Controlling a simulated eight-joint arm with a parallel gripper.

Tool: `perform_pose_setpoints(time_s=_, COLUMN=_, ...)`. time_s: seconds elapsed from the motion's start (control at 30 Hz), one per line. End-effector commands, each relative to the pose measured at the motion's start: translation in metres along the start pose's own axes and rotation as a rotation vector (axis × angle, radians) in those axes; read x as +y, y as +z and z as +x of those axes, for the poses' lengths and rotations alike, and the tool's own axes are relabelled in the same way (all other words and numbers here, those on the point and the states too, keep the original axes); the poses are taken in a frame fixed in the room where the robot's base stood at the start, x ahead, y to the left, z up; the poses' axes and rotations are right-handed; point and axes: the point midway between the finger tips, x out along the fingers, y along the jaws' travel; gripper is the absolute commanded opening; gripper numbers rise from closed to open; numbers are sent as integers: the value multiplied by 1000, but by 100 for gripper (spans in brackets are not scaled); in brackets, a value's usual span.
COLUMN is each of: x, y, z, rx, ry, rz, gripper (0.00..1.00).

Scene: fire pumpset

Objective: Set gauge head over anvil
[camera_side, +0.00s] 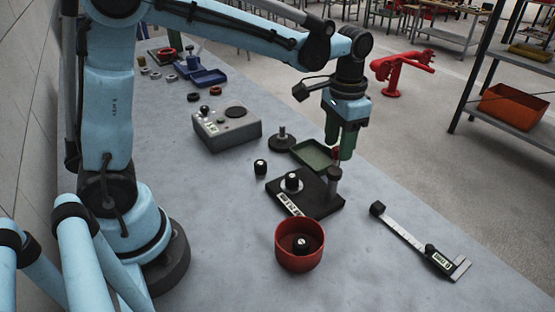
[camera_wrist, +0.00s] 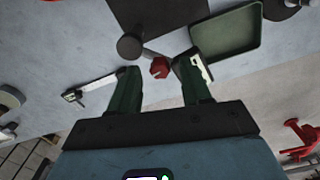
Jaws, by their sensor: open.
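A dark base plate (camera_side: 310,205) with a white label strip stands on the table, and a grey post (camera_side: 334,182) rises from its right side. A small black cylinder (camera_side: 291,182) stands on a pale disc on the plate; I take this disc to be the anvil area. A small red piece (camera_wrist: 160,67) joins the post by a thin bar (camera_wrist: 148,54); it may be part of the gauge head, but I cannot tell. My gripper (camera_side: 339,150) points down above the post. Its green fingers are open, one on each side of the red piece in the wrist view.
A green tray (camera_side: 314,155) lies just behind the plate. A red bowl (camera_side: 300,262) holding a black cylinder stands in front. A caliper (camera_side: 415,238) lies to the right.

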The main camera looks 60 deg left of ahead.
Motion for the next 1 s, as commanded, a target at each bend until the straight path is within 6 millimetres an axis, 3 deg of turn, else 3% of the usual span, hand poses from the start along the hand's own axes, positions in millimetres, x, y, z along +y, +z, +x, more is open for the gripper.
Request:
perform_pose_setpoints(time_s=0.37, x=0, y=0, z=5, rx=0, ry=0, rz=0, gripper=48)
perform_pose_setpoints(time_s=0.7, x=0, y=0, z=5, rx=0, ry=0, rz=0, gripper=0)
perform_pose_setpoints(time_s=1.0, x=0, y=0, z=5, rx=0, ry=0, rz=-1, gripper=0)
